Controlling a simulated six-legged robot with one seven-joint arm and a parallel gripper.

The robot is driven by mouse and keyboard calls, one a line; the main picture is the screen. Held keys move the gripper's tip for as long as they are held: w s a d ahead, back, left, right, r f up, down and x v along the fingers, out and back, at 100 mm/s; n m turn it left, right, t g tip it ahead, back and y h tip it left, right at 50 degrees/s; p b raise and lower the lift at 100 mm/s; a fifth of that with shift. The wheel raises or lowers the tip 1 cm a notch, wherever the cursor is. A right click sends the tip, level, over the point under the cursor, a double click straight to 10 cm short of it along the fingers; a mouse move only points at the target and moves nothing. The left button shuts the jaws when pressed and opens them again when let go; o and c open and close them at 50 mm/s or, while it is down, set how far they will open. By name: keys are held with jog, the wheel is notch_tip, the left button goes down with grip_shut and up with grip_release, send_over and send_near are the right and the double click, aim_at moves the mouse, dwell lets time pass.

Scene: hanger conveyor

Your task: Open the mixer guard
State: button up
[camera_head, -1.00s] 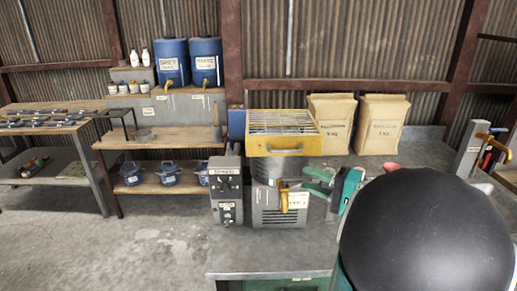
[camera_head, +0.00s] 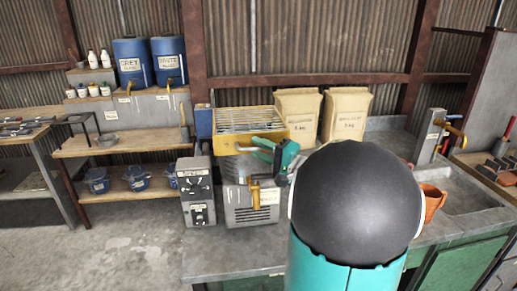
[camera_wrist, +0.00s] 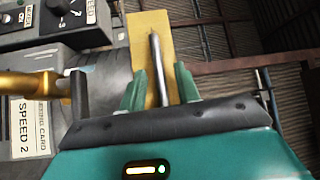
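The mixer (camera_head: 252,205) is a grey ribbed box on the bench. Its guard (camera_head: 221,148) is a yellow frame with a wire grille (camera_head: 248,120) on top, lying level and closed. My gripper (camera_head: 259,149) is at the guard's yellow front panel, with its green fingers pointing left. In the wrist view the gripper (camera_wrist: 158,88) is open, with one finger on each side of a metal bar handle (camera_wrist: 156,62) on the yellow panel (camera_wrist: 148,25). Small gaps show between bar and fingers. My arm hides the mixer's right side in the head view.
A grey control box (camera_head: 196,192) stands left of the mixer. A yellow lever (camera_head: 255,191) and a speed card (camera_wrist: 28,125) are on the mixer's front, below the gripper. Paper sacks (camera_head: 345,114) stand behind right. An orange bucket (camera_head: 432,200) is at the right.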

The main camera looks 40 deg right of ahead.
jog(key=shift+w+a+r, duration=0.1)
jog(key=shift+w, duration=0.35)
grip_shut()
